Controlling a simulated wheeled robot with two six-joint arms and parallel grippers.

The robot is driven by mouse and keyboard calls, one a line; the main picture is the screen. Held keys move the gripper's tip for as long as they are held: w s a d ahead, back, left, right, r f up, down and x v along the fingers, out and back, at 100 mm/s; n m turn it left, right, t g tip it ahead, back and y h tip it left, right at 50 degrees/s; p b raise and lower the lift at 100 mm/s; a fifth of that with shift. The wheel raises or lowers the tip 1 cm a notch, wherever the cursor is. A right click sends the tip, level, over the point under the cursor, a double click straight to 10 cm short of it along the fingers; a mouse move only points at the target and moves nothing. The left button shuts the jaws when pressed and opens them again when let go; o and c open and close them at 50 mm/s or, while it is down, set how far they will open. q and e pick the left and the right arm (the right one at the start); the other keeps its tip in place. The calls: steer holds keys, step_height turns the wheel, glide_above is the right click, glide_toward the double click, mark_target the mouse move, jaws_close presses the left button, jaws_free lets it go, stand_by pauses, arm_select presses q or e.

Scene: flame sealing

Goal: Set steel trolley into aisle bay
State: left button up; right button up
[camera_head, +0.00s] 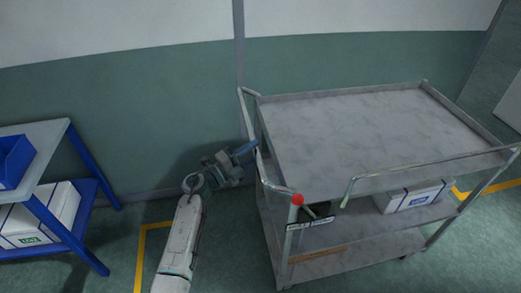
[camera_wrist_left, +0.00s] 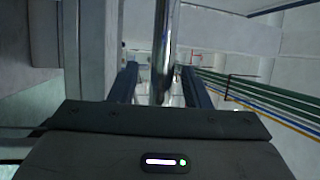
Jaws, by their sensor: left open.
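The steel trolley (camera_head: 355,130) stands on the green floor at the right of the head view, with a flat grey top and lower shelves. A push handle (camera_head: 249,125) runs along its left end. My left gripper (camera_head: 250,148) is at this handle, with its jaws open. In the left wrist view a shiny vertical bar (camera_wrist_left: 165,45) shows between the two open fingers (camera_wrist_left: 160,85); contact cannot be told. Yellow floor lines (camera_head: 140,255) mark an area at the lower left, and another piece shows behind the trolley at right. My right gripper is out of view.
A blue-legged workbench (camera_head: 48,150) with a blue bin (camera_head: 14,160) and white boxes stands at the left. A white box (camera_head: 412,197) sits on the trolley's lower shelf. A green and white wall (camera_head: 120,110) closes the back. Floor is visible between bench and trolley.

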arm_select(q)
steer(key=b+v, duration=0.1)
steer(key=v, duration=0.6)
steer(key=shift+b, duration=0.4)
